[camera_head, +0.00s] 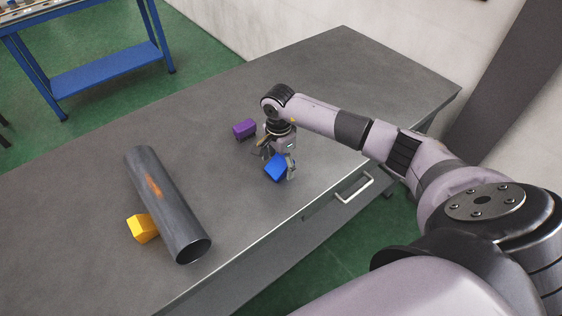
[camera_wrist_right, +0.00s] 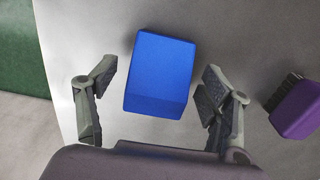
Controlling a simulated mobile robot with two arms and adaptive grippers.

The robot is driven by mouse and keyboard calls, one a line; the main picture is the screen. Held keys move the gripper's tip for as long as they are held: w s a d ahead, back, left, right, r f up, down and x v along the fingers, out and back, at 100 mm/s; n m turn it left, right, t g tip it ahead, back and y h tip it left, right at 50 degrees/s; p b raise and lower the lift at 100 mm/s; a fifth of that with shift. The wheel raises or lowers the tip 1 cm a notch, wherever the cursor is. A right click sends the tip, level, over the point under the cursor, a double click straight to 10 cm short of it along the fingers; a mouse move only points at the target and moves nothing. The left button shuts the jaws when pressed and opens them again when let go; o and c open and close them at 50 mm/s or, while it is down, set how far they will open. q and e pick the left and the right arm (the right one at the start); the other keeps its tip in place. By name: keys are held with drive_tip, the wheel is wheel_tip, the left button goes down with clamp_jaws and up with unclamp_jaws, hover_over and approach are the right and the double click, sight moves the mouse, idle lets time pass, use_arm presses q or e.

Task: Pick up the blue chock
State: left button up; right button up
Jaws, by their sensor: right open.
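The blue chock (camera_head: 275,168) lies on the grey table in the head view, partly covered by my right gripper (camera_head: 276,162). In the right wrist view the blue chock (camera_wrist_right: 159,74) sits between the two fingers of my right gripper (camera_wrist_right: 156,92). The fingers are spread wide, with a clear gap on each side of the chock. The gripper points down and holds nothing. My left gripper does not show in either view.
A purple chock (camera_head: 244,129) lies close by, also in the wrist view (camera_wrist_right: 298,109). A dark pipe (camera_head: 169,205) lies at the left against a yellow chock (camera_head: 142,228). The table (camera_head: 345,75) is clear at the back. A blue bench (camera_head: 110,72) stands beyond.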

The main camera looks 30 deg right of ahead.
drive_tip(key=shift+f, duration=0.15)
drive_tip(key=shift+c, duration=0.5)
drive_tip(key=c, duration=1.3)
